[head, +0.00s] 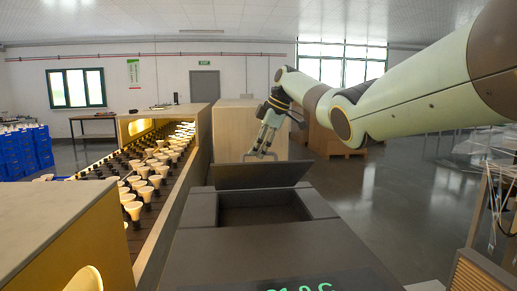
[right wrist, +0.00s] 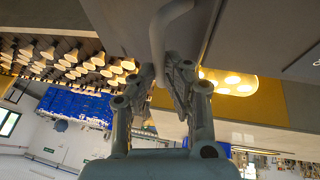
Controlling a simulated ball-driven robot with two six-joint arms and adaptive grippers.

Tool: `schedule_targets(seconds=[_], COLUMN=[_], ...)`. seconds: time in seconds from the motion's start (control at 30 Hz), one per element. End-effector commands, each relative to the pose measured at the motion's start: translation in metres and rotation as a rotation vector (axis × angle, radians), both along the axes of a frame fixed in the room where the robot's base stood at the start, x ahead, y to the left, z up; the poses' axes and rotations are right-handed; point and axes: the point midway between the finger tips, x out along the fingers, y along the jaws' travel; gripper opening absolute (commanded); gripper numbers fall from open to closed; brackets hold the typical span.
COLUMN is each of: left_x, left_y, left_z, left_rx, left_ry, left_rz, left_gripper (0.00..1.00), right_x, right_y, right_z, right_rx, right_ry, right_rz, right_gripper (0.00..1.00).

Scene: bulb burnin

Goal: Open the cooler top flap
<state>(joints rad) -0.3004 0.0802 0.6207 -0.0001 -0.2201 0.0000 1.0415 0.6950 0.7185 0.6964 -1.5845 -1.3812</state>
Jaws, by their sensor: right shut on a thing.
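The cooler (head: 270,255) is a dark grey box in the middle front of the head view. Its top flap (head: 250,177) is raised and tilted at the far side of the opening. The dark recess (head: 262,214) beneath shows. A grey handle (head: 247,157) stands at the flap's upper edge; its curved bar (right wrist: 158,38) also shows in the right wrist view. My right gripper (head: 262,150) is shut on the handle, with its fingers (right wrist: 163,72) on either side of the bar. The exact contact is partly hidden. My left gripper is out of view.
Cardboard boxes (head: 330,143) stand behind. A wire rack (head: 490,200) is at far right. Floor (head: 385,210) right of the cooler is clear.

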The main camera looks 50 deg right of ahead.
Motion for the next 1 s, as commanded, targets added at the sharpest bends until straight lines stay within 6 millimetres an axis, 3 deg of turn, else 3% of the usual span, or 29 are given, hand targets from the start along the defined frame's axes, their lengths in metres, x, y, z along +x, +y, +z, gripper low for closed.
schedule_targets(seconds=[0.13,0.17,0.33,0.77,1.0], left_x=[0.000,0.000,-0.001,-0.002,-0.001], left_y=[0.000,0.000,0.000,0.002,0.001], left_z=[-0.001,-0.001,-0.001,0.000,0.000], left_rx=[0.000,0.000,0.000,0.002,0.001], left_ry=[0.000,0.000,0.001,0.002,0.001], left_rz=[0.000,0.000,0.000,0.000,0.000], left_gripper=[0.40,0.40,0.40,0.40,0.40], right_x=[-0.001,-0.001,-0.001,-0.002,-0.018], right_y=[-0.001,-0.001,-0.001,-0.001,-0.009], right_z=[-0.005,-0.005,-0.004,0.002,0.041], right_rx=[-0.005,-0.005,-0.003,-0.001,-0.004], right_ry=[0.004,0.004,0.004,-0.001,-0.003], right_rz=[-0.005,-0.005,-0.003,-0.002,-0.002], right_gripper=[0.00,0.14,0.34,0.34,0.34])
